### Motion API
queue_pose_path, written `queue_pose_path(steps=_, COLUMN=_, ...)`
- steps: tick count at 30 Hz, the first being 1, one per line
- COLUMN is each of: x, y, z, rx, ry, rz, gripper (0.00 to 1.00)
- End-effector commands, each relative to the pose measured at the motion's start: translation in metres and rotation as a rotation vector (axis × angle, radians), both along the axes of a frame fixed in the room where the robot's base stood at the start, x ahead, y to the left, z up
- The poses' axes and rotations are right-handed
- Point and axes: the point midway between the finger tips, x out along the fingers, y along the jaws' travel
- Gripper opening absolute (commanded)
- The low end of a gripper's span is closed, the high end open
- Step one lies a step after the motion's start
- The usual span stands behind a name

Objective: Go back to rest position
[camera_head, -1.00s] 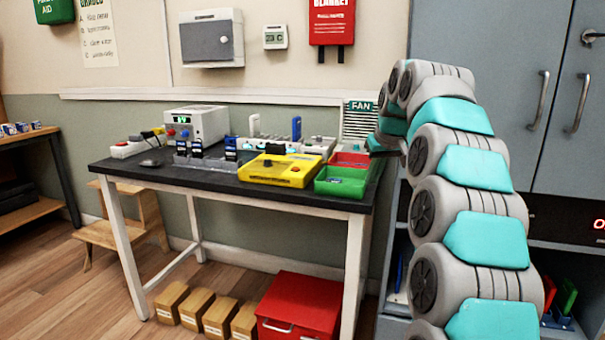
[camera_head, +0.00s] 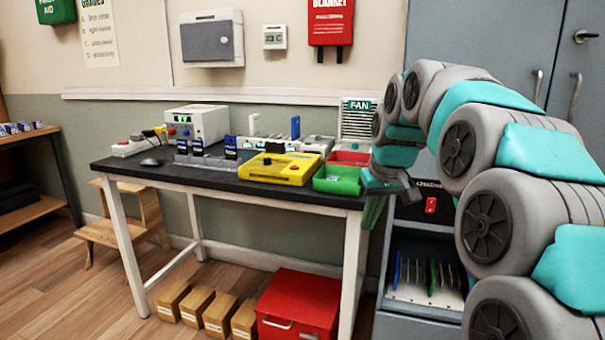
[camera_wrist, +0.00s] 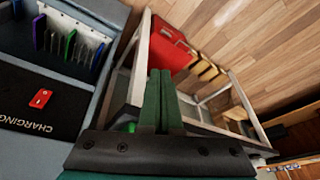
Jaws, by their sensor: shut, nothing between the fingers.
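My gripper (camera_head: 388,188) is at the right end of the black-topped workbench (camera_head: 135,168), beside the green tray (camera_head: 338,180). In the wrist view its two dark green fingers (camera_wrist: 160,95) are pressed together with nothing between them. The fingers point down past the bench's right end, with the bench's pale frame and the floor beyond them. My arm curves up from the lower right of the head view and bends down to the gripper.
A grey cabinet with a black charging shelf (camera_head: 430,203) and a slotted rack (camera_head: 428,280) stands close on the right. A red tray (camera_head: 350,158) and yellow tester (camera_head: 280,168) are on the bench. A red drawer box (camera_head: 298,306) and several cardboard boxes (camera_head: 220,315) lie below.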

Motion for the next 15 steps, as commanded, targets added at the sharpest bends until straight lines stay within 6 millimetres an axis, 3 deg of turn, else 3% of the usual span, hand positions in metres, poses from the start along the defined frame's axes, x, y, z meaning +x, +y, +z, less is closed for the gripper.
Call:
queue_pose_path(steps=1, x=-0.022, y=0.002, z=-0.007, rx=-0.003, ry=0.027, rz=-0.002, gripper=0.0)
queue_pose_path(steps=8, x=-0.113, y=0.007, z=-0.048, rx=-0.022, ry=0.14, rz=-0.025, gripper=0.0)
queue_pose_path(steps=15, x=-0.216, y=0.005, z=-0.099, rx=-0.05, ry=0.261, rz=-0.073, gripper=0.0)
